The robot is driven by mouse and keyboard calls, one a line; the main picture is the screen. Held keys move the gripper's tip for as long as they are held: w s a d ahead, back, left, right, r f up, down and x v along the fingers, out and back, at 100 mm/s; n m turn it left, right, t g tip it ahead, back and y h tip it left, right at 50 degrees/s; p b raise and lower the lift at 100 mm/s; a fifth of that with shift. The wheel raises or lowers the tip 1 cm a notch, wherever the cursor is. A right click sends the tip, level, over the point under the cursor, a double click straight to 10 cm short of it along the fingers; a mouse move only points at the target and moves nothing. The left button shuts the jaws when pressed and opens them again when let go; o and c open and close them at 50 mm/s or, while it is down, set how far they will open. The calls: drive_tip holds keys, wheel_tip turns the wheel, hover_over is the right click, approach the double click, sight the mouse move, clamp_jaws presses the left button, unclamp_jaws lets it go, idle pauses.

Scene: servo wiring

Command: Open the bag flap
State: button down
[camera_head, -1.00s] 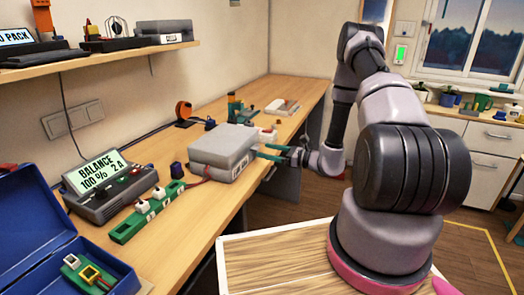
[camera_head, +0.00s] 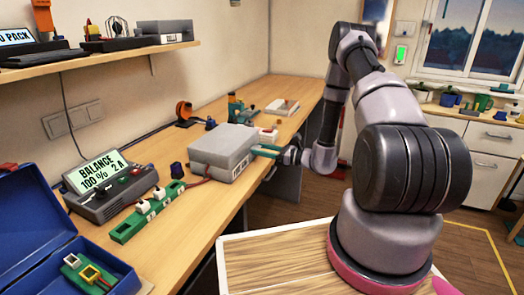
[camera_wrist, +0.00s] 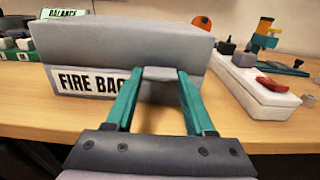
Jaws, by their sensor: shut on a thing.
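The grey fire bag (camera_head: 220,150) sits near the front edge of the workbench. In the wrist view the bag (camera_wrist: 110,48) fills the upper left, with a "FIRE BAG" label (camera_wrist: 88,80) on its near side, partly covered by a finger. The upper grey part, the flap, overhangs the label. My gripper (camera_head: 262,151) reaches the bag's right side with its green fingers. In the wrist view my gripper (camera_wrist: 160,76) is shut on a small grey tab (camera_wrist: 160,73) at the flap's front edge.
A charger (camera_head: 108,188) reading "BALANCE" and a green strip (camera_head: 147,212) lie left of the bag. An open blue case (camera_head: 35,225) is at front left. A white power strip (camera_wrist: 250,88) lies right of the bag.

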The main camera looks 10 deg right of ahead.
drive_tip(key=shift+r, duration=0.1)
drive_tip(key=shift+r+h, duration=0.3)
drive_tip(key=shift+r, duration=0.3)
drive_tip(key=r+h, duration=0.1)
drive_tip(key=r, duration=0.1)
drive_tip(key=a+r+g, duration=0.1)
drive_tip(key=r, duration=0.1)
drive_tip(key=w+r+g+h, duration=0.1)
drive_tip(key=r, duration=0.1)
drive_tip(key=shift+a+r+h, duration=0.2)
drive_tip(key=shift+r+h, duration=0.1)
drive_tip(key=a+r+g+h, duration=0.1)
drive_tip(key=r, duration=0.1)
drive_tip(key=w+a+r+g+h, duration=0.1)
drive_tip(key=r, duration=0.1)
drive_tip(key=w+a+r+h, duration=0.1)
drive_tip(key=r, duration=0.1)
drive_tip(key=shift+w+r+g, duration=0.1)
drive_tip(key=shift+w+g, duration=0.05)
drive_tip(key=shift+g, duration=0.25)
drive_tip(key=w+a+r+g+h, duration=0.3)
drive_tip(key=w+a+r+h, duration=0.2)
drive_tip(key=a, duration=0.8)
drive_tip(key=w+r, duration=0.2)
drive_tip(key=w, duration=0.2)
drive_tip(key=shift+w, duration=0.2)
